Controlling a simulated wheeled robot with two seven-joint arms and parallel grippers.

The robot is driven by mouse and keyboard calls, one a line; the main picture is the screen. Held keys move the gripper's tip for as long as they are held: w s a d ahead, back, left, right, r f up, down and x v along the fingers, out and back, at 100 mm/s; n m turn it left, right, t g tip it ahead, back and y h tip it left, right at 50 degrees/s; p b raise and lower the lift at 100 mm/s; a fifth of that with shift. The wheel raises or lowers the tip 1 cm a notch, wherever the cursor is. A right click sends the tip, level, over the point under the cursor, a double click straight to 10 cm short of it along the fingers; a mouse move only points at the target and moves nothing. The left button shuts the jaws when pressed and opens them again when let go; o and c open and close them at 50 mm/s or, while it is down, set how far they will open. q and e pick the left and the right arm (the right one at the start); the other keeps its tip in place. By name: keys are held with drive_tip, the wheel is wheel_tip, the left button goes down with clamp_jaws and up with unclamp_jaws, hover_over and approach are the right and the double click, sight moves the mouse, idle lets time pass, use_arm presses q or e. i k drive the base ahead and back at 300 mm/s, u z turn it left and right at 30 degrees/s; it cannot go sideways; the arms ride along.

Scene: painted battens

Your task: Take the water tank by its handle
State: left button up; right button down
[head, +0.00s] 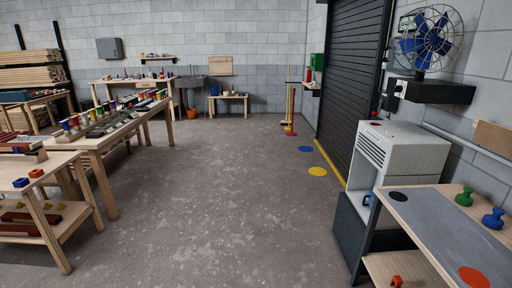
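I cannot clearly make out a water tank or its handle. A white machine with a slatted vent (403,150) stands at the right, beside the shutter. A small blue part (367,200) shows low on its front, by a dark opening; I cannot tell whether it belongs to a tank. Neither of my grippers is in view.
A bench with a grey mat (445,225) and green and blue knobs stands at the near right, by the machine. A wall fan (428,45) hangs above. Wooden tables (100,140) with cans and blocks line the left. The concrete floor (220,200) between is clear.

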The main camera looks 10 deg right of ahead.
sight(372, 200)
drive_tip(key=i, duration=1.6)
drive_tip(key=z, duration=1.75)
